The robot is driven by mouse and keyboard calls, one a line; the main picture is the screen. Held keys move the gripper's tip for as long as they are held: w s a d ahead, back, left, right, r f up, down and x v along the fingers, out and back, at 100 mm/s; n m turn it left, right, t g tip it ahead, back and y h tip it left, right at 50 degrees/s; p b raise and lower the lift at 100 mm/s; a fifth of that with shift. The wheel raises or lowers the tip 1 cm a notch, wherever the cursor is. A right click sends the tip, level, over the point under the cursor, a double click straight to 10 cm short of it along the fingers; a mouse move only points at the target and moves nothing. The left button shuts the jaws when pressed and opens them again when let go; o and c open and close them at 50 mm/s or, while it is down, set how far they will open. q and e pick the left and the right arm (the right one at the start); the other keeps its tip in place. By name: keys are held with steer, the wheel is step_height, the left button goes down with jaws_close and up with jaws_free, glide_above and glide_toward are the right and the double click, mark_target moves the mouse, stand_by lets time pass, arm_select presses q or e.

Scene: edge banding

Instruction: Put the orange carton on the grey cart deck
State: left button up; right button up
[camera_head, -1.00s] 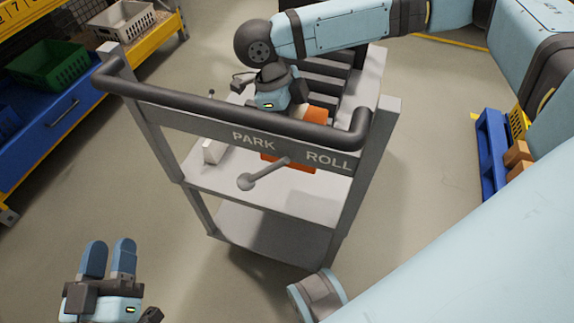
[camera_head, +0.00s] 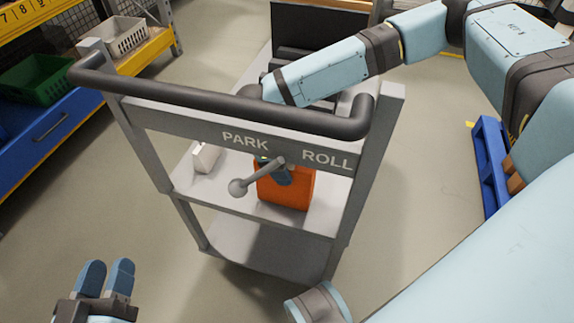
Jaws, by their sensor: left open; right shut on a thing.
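The orange carton (camera_head: 288,193) is inside the grey cart, at the grey cart deck (camera_head: 232,197), right of centre. Whether its base touches the deck, I cannot tell. My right gripper (camera_head: 285,175) reaches down behind the cart's front panel and is shut on the carton from above; the panel, handle and lever hide most of it. My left gripper (camera_head: 106,279) is open and empty at the lower left, fingers up, apart from the cart.
A lever with a round knob (camera_head: 238,188) sticks out below the PARK ROLL panel (camera_head: 287,150). A white block (camera_head: 205,158) lies on the deck's left. A black handlebar (camera_head: 230,110) spans the front. Shelving with a green crate (camera_head: 38,78) stands left.

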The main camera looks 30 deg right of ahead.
steer(key=o, duration=1)
arm_select(q)
steer(key=shift+r, duration=0.15)
arm_select(e)
steer(key=o, duration=0.4)
steer(key=p+v, duration=0.3)
steer(key=v, duration=0.4)
steer(key=shift+w+r, duration=0.15)
steer(key=shift+r, duration=0.1)
arm_select(q)
steer(key=shift+n+t, duration=0.3)
steer(key=shift+t, duration=0.6)
steer(key=r, duration=0.4)
steer(key=shift+s+a+r, duration=0.15)
steer(key=shift+a+r, duration=0.05)
steer(key=shift+r, duration=0.05)
